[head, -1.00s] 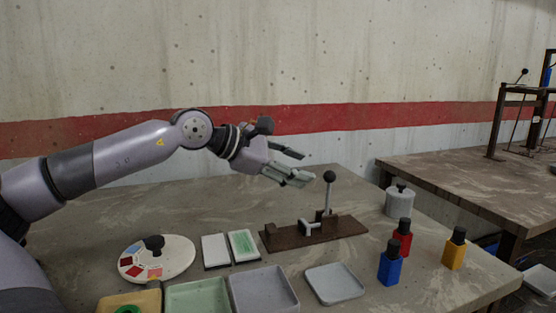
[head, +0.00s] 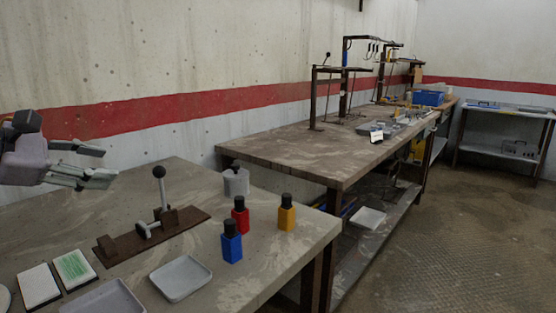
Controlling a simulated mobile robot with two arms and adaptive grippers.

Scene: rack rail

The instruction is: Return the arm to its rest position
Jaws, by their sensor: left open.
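My left gripper (head: 92,164) is at the left edge of the head view, its fingers apart and nothing between them. It is in the air over the near table (head: 206,232), to the left of a lever (head: 162,188) with a black ball knob. The lever stands on a dark brown base plate (head: 184,219) and the gripper is apart from it. Most of my left arm is outside the picture. My right gripper is not in view.
Blue (head: 231,247), red (head: 240,217) and yellow (head: 287,216) bottles and a grey lidded pot (head: 236,182) stand on the table's right part. A shallow grey tray (head: 180,278) lies in front. A longer bench (head: 275,148) stands behind; open floor (head: 455,210) is at right.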

